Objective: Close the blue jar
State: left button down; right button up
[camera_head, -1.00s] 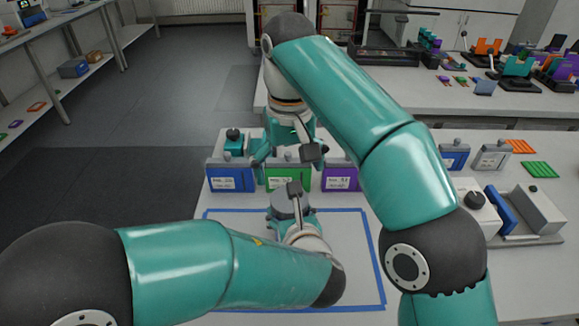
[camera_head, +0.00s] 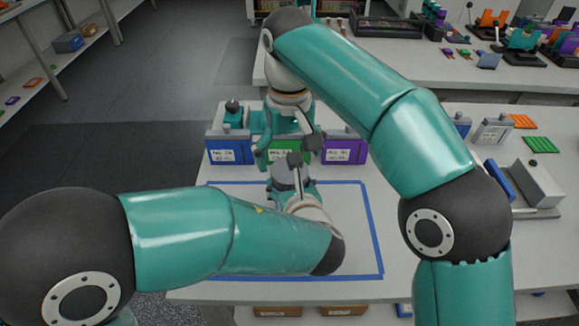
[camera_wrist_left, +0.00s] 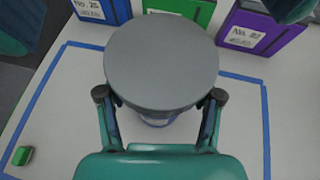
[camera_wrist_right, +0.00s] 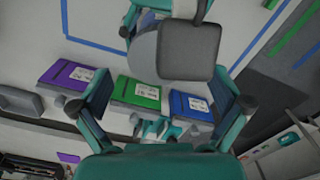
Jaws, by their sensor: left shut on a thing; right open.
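In the left wrist view, a round grey lid (camera_wrist_left: 162,60) fills the middle, with a strip of the blue jar (camera_wrist_left: 158,122) showing below its rim. My left gripper (camera_wrist_left: 160,100) is shut around the jar under the lid's edge. Whether the lid sits fully down is hidden. In the head view the grey lid (camera_head: 284,177) is partly covered by my left gripper (camera_head: 292,188), inside the blue tape outline. My right gripper (camera_wrist_right: 160,105) is open and empty, close beyond the left one. The lid also shows in the right wrist view (camera_wrist_right: 146,60), partly covered.
Blue (camera_head: 229,149), green (camera_head: 285,150) and purple (camera_head: 344,150) cases stand behind the taped rectangle (camera_head: 372,230). A grey-and-blue device (camera_head: 535,185) stands at the right. The taped area's right side is clear.

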aim_at(288, 172)
jog(key=shift+f, duration=2)
jog(key=c, duration=1.2)
jog(key=shift+a+m, duration=0.15)
jog(key=shift+m, duration=1.55)
jog(key=o, duration=1.2)
